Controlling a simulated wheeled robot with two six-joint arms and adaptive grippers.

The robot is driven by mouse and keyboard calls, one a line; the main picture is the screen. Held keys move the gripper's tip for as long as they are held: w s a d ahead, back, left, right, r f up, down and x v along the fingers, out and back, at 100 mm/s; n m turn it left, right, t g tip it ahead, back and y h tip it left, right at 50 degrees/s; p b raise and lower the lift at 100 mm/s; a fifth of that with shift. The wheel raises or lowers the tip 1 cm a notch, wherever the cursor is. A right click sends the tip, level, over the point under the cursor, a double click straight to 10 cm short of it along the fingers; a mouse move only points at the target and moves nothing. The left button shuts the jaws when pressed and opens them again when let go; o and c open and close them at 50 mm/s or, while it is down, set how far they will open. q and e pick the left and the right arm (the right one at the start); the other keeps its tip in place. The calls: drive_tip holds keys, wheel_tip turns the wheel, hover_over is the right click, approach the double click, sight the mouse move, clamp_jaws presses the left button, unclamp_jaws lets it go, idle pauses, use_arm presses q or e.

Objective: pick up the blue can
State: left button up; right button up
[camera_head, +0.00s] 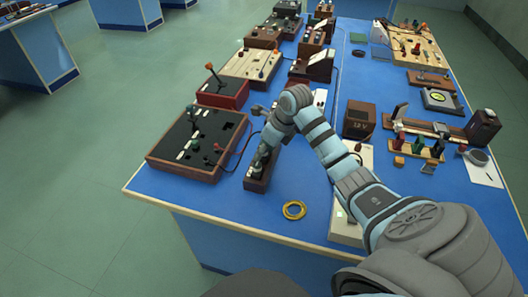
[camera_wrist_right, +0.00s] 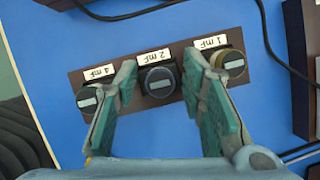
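In the right wrist view, a dark board (camera_wrist_right: 118,74) carries a row of three short cans. The middle can (camera_wrist_right: 159,82), by the "2 mF" label, has a dark blue-grey rim and a grey slotted top. My left gripper is not in view.
A dark switch board (camera_head: 198,143) lies left of the board, with a black cable beside it. A yellow ring (camera_head: 294,210) lies near the blue table's front edge. A brown box (camera_head: 359,119) stands to the right.

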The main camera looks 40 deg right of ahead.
drive_tip(key=shift+c, duration=0.9)
drive_tip(key=shift+r, duration=0.1)
